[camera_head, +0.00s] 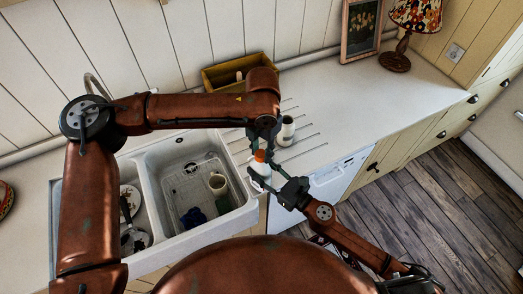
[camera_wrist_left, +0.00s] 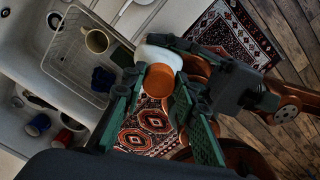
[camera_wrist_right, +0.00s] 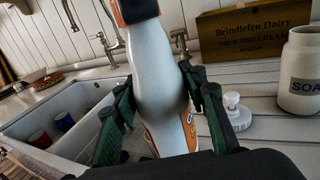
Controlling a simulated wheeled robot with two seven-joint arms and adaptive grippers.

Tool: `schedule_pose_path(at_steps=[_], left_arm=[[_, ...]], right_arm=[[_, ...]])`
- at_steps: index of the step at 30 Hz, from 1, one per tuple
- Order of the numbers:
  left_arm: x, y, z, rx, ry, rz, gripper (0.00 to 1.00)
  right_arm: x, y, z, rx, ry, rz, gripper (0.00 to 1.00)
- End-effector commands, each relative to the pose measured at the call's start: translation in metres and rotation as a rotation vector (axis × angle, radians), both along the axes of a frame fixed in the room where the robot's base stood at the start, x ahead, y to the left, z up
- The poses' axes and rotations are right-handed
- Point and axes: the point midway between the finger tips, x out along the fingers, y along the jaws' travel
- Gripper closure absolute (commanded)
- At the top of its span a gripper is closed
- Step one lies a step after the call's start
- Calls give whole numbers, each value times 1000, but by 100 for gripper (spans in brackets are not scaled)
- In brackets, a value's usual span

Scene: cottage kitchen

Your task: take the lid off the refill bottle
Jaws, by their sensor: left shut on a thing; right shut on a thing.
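The refill bottle (camera_head: 262,170) is white with an orange lid (camera_head: 260,156). My right gripper (camera_wrist_right: 160,105) is shut on the bottle's white body (camera_wrist_right: 160,70) and holds it up in front of the sink's right edge, slightly tilted in the right wrist view. My left gripper (camera_wrist_left: 158,98) comes from above and is shut on the orange lid (camera_wrist_left: 159,80), its fingers on either side. The lid is at the bottle's top; I see no clear gap between them.
A white soap jar (camera_wrist_right: 302,75) stands open on the counter (camera_head: 350,95), with a white pump top (camera_wrist_right: 233,112) beside it. A wooden box (camera_wrist_right: 245,35) is behind. The double sink (camera_head: 165,232) holds a rack, a mug (camera_head: 217,183) and dishes.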

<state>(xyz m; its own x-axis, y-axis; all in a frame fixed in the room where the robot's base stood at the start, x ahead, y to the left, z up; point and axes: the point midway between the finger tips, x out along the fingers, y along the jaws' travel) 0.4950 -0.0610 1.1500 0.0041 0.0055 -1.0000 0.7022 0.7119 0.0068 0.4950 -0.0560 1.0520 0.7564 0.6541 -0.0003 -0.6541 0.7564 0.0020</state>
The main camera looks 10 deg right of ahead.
Motion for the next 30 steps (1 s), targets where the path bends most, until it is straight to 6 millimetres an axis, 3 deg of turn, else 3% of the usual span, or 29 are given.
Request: schedule_pose_path(at_steps=[30], left_arm=[[0,0,2,-20,-7,2005,100]], right_arm=[[-2,4,2,0,-7,9,100]])
